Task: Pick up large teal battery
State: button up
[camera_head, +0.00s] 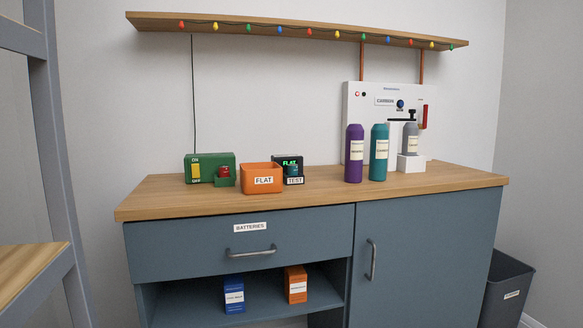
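A small dark teal cylinder that looks like a battery (293,171) stands in the black tester (294,181) labelled TEST on the counter; its lower part is hidden. The tester's screen reads FLAT in green. An orange bin (262,178) labelled FLAT stands just left of it, and I cannot see its inside. A green box (204,168) with a holder carrying a red cylinder (225,173) is further left. A shut drawer (190,252) below is labelled BATTERIES. My gripper is not in view.
Purple (354,155) and teal (379,155) bottles stand before a white machine (357,105) holding a grey bottle (410,138). A shelf (290,28) with coloured lights hangs above. Blue (234,293) and orange (296,284) boxes sit below. The counter front (300,205) is clear.

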aim_at(293, 169)
jog(key=u, duration=0.05)
jog(key=i, duration=1.2)
jog(key=u, duration=0.5)
